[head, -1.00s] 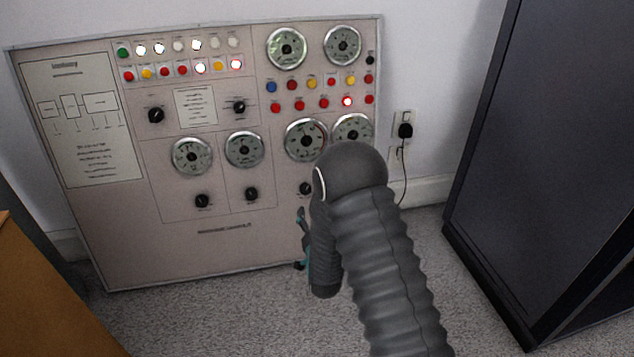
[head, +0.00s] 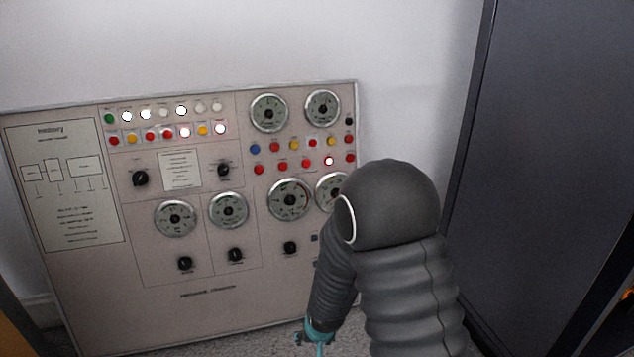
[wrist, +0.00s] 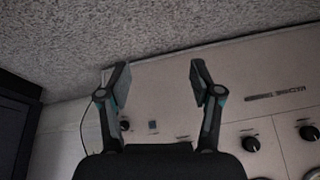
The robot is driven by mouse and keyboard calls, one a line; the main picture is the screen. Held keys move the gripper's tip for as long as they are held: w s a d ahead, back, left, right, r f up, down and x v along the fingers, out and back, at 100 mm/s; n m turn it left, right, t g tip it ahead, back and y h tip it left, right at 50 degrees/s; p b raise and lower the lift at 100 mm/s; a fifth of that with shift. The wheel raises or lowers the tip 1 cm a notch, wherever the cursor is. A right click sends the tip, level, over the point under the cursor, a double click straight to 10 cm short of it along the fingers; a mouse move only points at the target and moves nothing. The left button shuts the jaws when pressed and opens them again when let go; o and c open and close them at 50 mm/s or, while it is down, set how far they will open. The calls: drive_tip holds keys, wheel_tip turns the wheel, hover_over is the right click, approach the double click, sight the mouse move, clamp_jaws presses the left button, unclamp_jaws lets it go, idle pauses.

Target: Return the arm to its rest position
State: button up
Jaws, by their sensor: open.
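My arm shows at the lower right of the head view, folded in front of the panel's right part. My gripper (head: 312,340) hangs at the lower edge of that view, partly cut off, with teal parts showing. In the wrist view my gripper (wrist: 157,78) is open, its two fingers apart with nothing between them. The beige control panel (head: 235,310) stands against the wall behind the arm. In the wrist view the panel (wrist: 235,70) appears upside down beyond the fingers. My arm hides part of its lower right dials.
A tall dark cabinet (head: 550,170) stands at the right. Grey speckled carpet (wrist: 200,25) lies in front of the panel. A cable (wrist: 83,125) shows near the panel's edge in the wrist view. A brown edge (head: 12,335) shows at the lower left.

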drive_tip(key=s+d+r+p, duration=0.3)
drive_tip(key=s+d+r, duration=0.2)
drive_tip(key=r, duration=0.9)
drive_tip(key=s+d+r+t+h+p, duration=0.1)
drive_tip(key=s+d+r+p, duration=0.2)
drive_tip(key=s+d+r, duration=0.3)
drive_tip(key=s+d+r+p, duration=0.3)
drive_tip(key=s+r, duration=0.8)
drive_tip(key=r, duration=1.1)
drive_tip(key=shift+s+d+r+m, duration=0.3)
drive_tip(key=shift+s+d+m, duration=0.1)
drive_tip(key=shift+d, duration=0.85)
